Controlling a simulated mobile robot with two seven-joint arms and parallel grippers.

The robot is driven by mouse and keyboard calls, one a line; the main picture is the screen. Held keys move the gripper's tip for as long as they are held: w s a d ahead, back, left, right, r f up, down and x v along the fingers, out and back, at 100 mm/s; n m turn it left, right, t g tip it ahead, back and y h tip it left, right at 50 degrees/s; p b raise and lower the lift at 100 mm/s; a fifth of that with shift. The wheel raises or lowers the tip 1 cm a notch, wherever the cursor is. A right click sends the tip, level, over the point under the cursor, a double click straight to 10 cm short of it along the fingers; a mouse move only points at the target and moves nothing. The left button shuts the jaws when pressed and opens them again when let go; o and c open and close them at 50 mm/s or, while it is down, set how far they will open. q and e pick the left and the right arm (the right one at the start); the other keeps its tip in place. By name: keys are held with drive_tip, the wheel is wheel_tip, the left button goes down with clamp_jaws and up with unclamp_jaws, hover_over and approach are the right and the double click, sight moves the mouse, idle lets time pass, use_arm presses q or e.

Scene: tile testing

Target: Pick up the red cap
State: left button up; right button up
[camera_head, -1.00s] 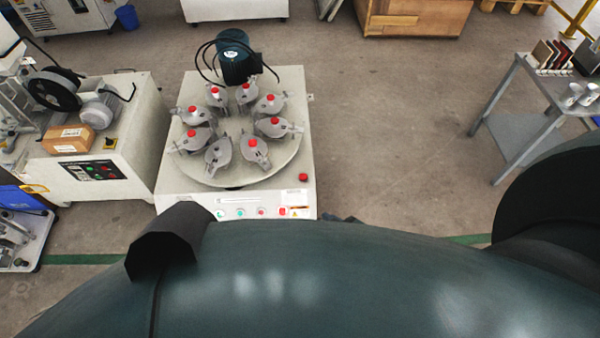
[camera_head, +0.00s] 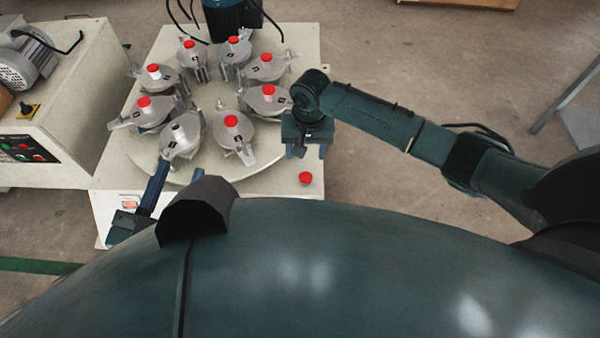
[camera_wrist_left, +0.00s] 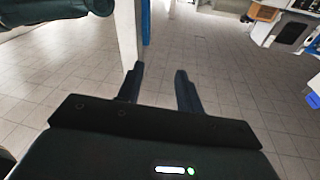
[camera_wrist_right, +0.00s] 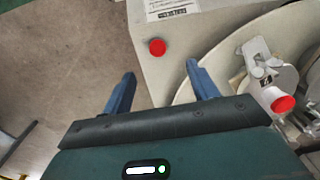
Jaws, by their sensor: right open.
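Several grey jars, most with red caps, stand in a ring on a round turntable (camera_head: 205,95). One red cap (camera_head: 268,90) is on the jar beside my right gripper; another red cap (camera_head: 231,121) is at the front. The front-left jar (camera_head: 182,135) shows no red cap. My right gripper (camera_head: 308,150) is open and empty, just right of the turntable. In the right wrist view a red cap (camera_wrist_right: 283,103) lies right of its fingers. My left gripper (camera_wrist_left: 158,72) is open and empty, low at the turntable's front-left, partly hidden by my body.
A red button (camera_head: 305,178) sits on the machine's front right corner; it also shows in the right wrist view (camera_wrist_right: 157,46). A dark motor (camera_head: 228,18) with cables stands behind the turntable. A white machine (camera_head: 70,90) stands left. Floor is clear at right.

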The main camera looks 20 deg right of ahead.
drive_tip(key=f+b, duration=0.1)
drive_tip(key=f, duration=0.1)
drive_tip(key=f+b, duration=0.2)
drive_tip(key=f, duration=0.1)
drive_tip(key=w+d+f+b, duration=0.1)
drive_tip(key=f, duration=0.2)
drive_tip(key=shift+f, duration=0.1)
drive_tip(key=f+b, duration=0.2)
drive_tip(key=f, duration=0.1)
drive_tip(key=f+b, duration=0.1)
drive_tip(key=b, duration=0.1)
drive_tip(key=shift+s+a+f, duration=0.1)
drive_tip(key=shift+a+f, duration=0.05)
drive_tip(key=shift+a, duration=0.1)
drive_tip(key=shift+f, duration=0.4)
use_arm(q)
drive_tip(key=r+m+t+h, duration=0.1)
drive_tip(key=w+r+m+h, duration=0.1)
drive_tip(key=r+h, duration=0.1)
drive_tip(key=r+m+t+h, duration=0.1)
drive_tip(key=shift+w+d+r+t, duration=0.2)
drive_tip(key=shift+w+t, duration=0.1)
use_arm(e)
drive_tip(key=shift+c, duration=0.2)
drive_tip(key=c, duration=1)
